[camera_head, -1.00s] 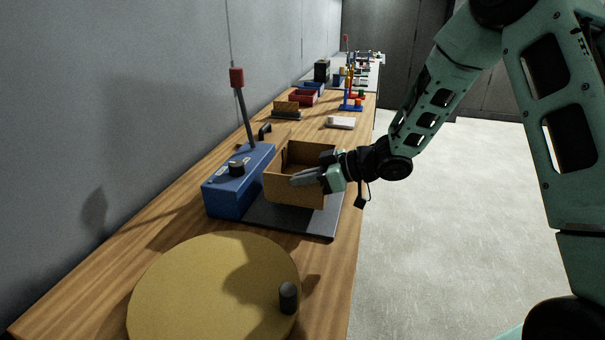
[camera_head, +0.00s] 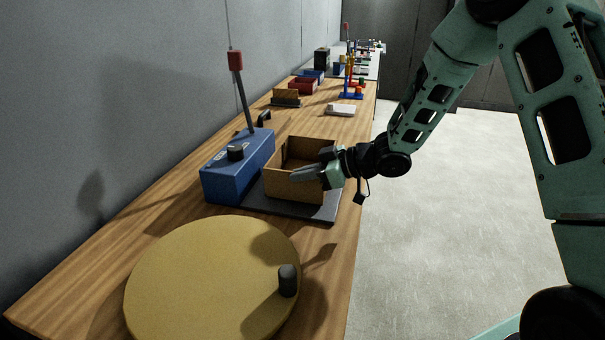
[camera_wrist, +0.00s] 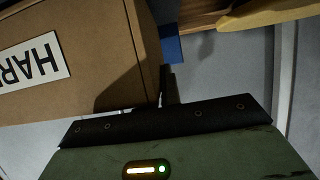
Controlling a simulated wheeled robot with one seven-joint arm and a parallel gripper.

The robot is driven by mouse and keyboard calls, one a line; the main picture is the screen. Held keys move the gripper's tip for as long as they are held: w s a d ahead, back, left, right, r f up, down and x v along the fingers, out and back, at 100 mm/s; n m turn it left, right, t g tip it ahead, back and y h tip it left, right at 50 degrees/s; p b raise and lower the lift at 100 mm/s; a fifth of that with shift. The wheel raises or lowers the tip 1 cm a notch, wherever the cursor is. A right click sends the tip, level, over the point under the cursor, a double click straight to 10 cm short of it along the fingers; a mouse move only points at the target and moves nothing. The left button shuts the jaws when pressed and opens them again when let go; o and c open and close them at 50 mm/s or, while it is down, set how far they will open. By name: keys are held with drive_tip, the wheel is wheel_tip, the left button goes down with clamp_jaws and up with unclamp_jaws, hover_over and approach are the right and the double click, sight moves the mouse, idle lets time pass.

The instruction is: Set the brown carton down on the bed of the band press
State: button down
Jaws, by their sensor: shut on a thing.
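The brown carton (camera_head: 293,187) is an open-topped box, upright over the dark flat bed (camera_head: 257,206) of the band press. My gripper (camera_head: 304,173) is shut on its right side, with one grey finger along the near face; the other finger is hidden. The carton's underside is close to the bed; I cannot tell whether it touches. The press has a blue body (camera_head: 228,179) with a black knob and a red-tipped lever, left of the carton. In the wrist view, the carton (camera_wrist: 110,60) fills the upper left, with a white label upside down.
A large yellow disc (camera_head: 205,275) with a dark upright peg (camera_head: 288,281) lies in front of the press. Behind are a white block (camera_head: 341,110), a dark holder with a brown card (camera_head: 286,98) and red bins (camera_head: 302,86). A grey wall bounds the left.

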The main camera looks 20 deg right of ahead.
drive_tip(key=shift+f, duration=0.45)
drive_tip(key=c, duration=1.5)
unclamp_jaws()
drive_tip(key=b+v, duration=0.1)
drive_tip(key=v, duration=1.6)
drive_tip(key=shift+s+d+r, duration=0.1)
drive_tip(key=shift+s, duration=0.05)
